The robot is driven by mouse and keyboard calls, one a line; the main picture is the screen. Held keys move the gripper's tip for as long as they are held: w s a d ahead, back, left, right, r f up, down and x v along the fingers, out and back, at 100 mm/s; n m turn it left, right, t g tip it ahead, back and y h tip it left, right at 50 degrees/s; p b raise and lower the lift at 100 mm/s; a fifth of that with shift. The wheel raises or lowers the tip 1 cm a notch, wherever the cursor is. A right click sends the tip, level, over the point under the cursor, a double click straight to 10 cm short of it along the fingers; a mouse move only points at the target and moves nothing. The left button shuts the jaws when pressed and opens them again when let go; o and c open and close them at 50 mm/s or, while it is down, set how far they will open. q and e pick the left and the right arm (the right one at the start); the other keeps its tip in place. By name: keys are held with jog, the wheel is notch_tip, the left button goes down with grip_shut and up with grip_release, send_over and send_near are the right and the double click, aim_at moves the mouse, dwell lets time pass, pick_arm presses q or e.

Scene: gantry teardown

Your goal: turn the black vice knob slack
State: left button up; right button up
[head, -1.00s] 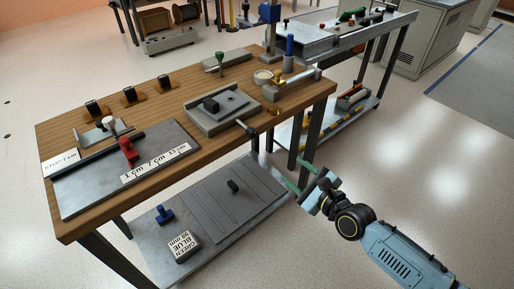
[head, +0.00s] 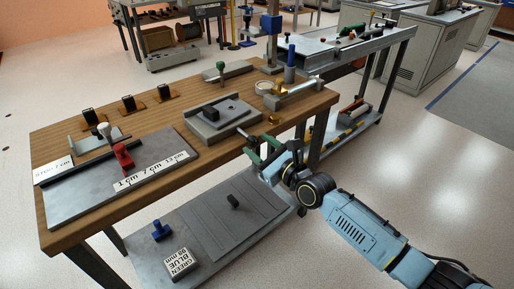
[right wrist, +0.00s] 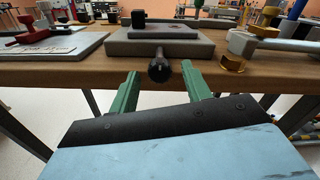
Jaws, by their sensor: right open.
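The grey vice (head: 222,119) sits on the wooden bench top at its front edge. Its black knob (right wrist: 159,72) sticks out past the edge on a short shaft; in the head view the knob is small and partly hidden beside the fingers. My right gripper (head: 259,147) is open at the front edge of the bench. In the right wrist view its green fingers (right wrist: 160,80) stand to the left and right of the knob, with gaps on both sides. I cannot tell whether the fingertips reach fully past it. My left gripper is out of view.
The wooden bench top (head: 70,140) carries a steel plate with a red clamp (head: 123,157). A brass knob (right wrist: 232,64) sits right of the vice. A lower shelf holds a blue knob piece (head: 161,230) and a labelled box (head: 181,263). Open floor lies in front.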

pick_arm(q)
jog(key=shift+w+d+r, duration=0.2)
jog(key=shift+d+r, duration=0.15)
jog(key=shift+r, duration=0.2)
pick_arm(e)
jog(key=shift+w+a, duration=0.45)
jog(key=shift+w, duration=0.1)
jog(key=shift+c, duration=0.2)
jog(key=c, duration=0.9)
jog(key=shift+c, duration=0.2)
